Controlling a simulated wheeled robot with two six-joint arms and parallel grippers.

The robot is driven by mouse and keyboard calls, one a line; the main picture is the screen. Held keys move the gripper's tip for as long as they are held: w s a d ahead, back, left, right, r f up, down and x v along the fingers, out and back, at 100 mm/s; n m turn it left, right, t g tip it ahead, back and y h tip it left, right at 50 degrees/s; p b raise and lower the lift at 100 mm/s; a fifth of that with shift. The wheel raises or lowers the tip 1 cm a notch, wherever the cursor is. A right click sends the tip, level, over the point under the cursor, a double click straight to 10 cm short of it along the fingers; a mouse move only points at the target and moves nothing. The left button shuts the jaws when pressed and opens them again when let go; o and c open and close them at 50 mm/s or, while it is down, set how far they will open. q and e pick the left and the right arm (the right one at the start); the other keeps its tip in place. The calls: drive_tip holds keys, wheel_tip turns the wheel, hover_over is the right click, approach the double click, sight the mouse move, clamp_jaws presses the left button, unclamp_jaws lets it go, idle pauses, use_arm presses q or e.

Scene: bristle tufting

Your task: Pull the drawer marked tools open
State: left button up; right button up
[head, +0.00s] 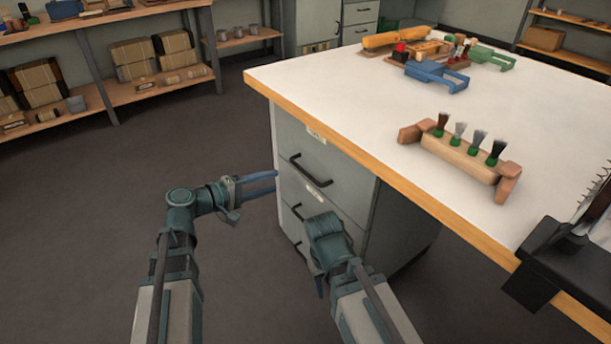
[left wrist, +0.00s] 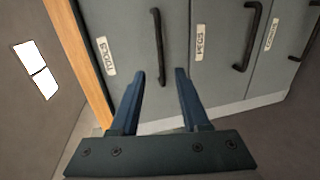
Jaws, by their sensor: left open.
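The drawer marked tools (left wrist: 125,30) is the top one of the cabinet under the bench, beside the wooden edge in the left wrist view. It looks shut. Its label (left wrist: 106,56) and black bar handle (left wrist: 158,45) show there; the handle also shows in the head view (head: 310,172). My left gripper (head: 274,181) is open and empty, in front of the cabinet and left of the handle. In the left wrist view its fingers (left wrist: 160,75) lie either side of the handle's lower end, apparently short of it. My right gripper (head: 320,283) hangs low before the cabinet, its fingers mostly hidden.
Below is a drawer marked pegs (left wrist: 218,30), with another drawer beyond. The white bench top (head: 360,110) overhangs the cabinet and bears a brush holder (head: 460,157) and a blue clamp-like piece (head: 437,76). Shelves (head: 150,92) stand at the back left. The floor left of the cabinet is clear.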

sight(304, 173)
use_arm(q)
drive_tip(key=b+x, duration=0.2)
drive_tip(key=x, duration=1)
drive_tip(key=shift+w+d, duration=0.15)
drive_tip(key=shift+d, duration=0.1)
clamp_jaws()
idle(0.9)
